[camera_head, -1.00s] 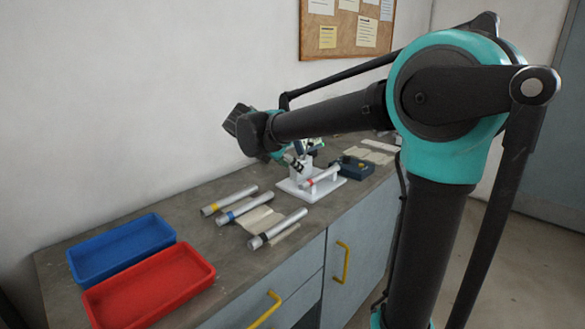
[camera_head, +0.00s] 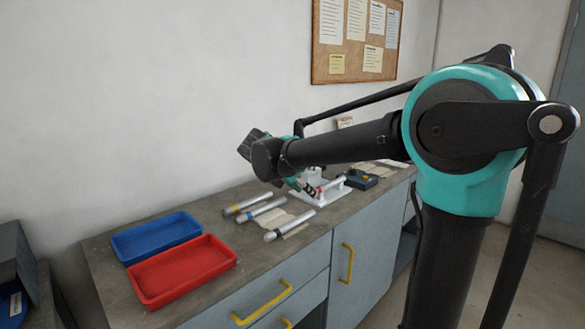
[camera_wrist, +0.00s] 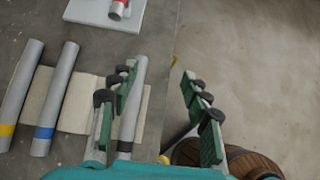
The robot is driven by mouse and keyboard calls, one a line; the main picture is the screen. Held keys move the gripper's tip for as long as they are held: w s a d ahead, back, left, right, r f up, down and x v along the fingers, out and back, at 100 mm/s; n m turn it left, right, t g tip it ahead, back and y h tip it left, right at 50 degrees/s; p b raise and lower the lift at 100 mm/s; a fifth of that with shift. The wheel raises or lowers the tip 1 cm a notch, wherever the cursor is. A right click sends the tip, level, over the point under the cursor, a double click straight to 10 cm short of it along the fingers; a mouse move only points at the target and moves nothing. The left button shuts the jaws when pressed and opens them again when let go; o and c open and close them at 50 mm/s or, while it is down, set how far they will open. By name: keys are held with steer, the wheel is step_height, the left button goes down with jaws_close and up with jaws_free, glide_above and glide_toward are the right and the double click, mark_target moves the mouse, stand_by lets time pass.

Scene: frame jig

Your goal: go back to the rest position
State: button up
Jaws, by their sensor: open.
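My gripper (camera_wrist: 160,78) is open and empty in the wrist view, its green fingers spread above the bench's front edge. Its left finger overlaps the black-banded tube (camera_wrist: 139,75) in the picture; the tube lies below, not between closed fingers. In the head view my gripper (camera_head: 301,186) shows small under the wrist, partly hidden, in front of the white jig (camera_head: 325,195). A red-banded tube (camera_wrist: 118,8) lies on the jig (camera_wrist: 92,11) at the top of the wrist view. The yellow-banded tube (camera_wrist: 20,90) and blue-banded tube (camera_wrist: 57,90) lie on the left.
A blue tray (camera_head: 120,246) and a red tray (camera_head: 141,288) stand on the bench (camera_head: 100,262) at left. Pale cloths lie under the tubes. A wooden barrel (camera_wrist: 252,163) shows low right; the floor (camera_wrist: 255,70) there is otherwise open.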

steer(key=s+d+f+m+y, duration=0.2)
steer(key=s+d+f+m, duration=0.3)
steer(key=s+f+m, duration=0.3)
steer(key=s+d+f+m+g+y, duration=0.1)
steer(key=s+d+f+m+y, duration=0.1)
steer(key=s+d+f+m, duration=0.3)
steer(key=s+d+f+m+g+y, duration=0.1)
steer(key=s+d+f+m, duration=0.4)
steer(key=s+f+m, duration=0.6)
steer(key=s+m+y, duration=0.1)
steer(key=m, duration=0.2)
steer(key=shift+d+f, duration=0.15)
steer(key=shift+d, duration=0.05)
